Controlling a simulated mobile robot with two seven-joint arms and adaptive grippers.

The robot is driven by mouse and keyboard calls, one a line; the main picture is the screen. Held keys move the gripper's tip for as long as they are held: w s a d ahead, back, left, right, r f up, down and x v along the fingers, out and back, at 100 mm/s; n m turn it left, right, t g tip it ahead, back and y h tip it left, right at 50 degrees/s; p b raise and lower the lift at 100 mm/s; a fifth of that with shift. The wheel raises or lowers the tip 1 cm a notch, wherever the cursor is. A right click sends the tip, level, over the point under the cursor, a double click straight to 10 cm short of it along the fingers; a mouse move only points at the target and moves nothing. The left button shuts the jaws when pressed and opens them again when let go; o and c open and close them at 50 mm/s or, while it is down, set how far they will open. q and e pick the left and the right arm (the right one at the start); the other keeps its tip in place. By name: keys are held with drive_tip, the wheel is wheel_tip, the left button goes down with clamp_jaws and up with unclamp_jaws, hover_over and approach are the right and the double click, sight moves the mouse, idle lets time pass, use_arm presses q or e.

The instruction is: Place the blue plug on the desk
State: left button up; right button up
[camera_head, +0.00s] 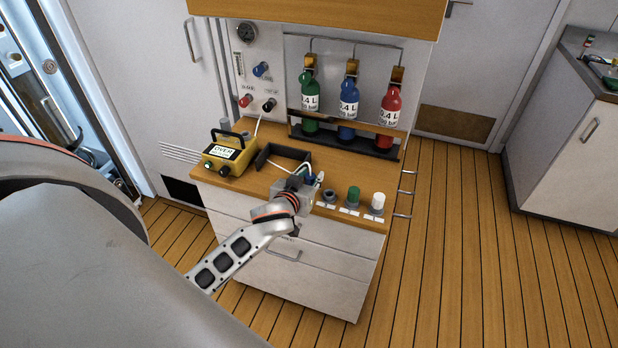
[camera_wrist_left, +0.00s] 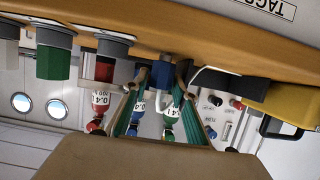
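The blue plug (camera_head: 310,180) is on the front part of the wooden desk top (camera_head: 250,181), partly hidden by my left gripper (camera_head: 303,181). In the left wrist view, which is upside down, the blue plug (camera_wrist_left: 162,73) shows between the two fingertips of my left gripper (camera_wrist_left: 162,78). The fingers are apart, one on each side of the plug, and a narrow gap seems to show beside it. Firm contact cannot be made out. My right gripper is not in view.
Right of the blue plug stand an empty grey socket (camera_head: 329,197), a green plug (camera_head: 354,196) and a white plug (camera_head: 377,202). A yellow box (camera_head: 229,155) and a black open frame (camera_head: 284,154) are behind and left. Green, blue and red bottles (camera_head: 391,107) stand at the back.

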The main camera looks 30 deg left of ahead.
use_arm(q)
drive_tip(key=v, duration=1.2)
drive_tip(key=s+d+f+m+g+h, duration=0.1)
drive_tip(key=s+d+f+m+h, duration=0.2)
drive_tip(key=s+d+f, duration=0.3)
drive_tip(key=s+d+f+m+g+h, duration=0.1)
drive_tip(key=s+d+f+m+h, duration=0.2)
drive_tip(key=s+d+f, duration=0.4)
wheel_tip(320, 180, down, 7)
drive_tip(key=shift+s+d+r+m+g, duration=0.25)
drive_tip(key=shift+d+m+g, duration=0.2)
drive_tip(key=shift+d, duration=0.3)
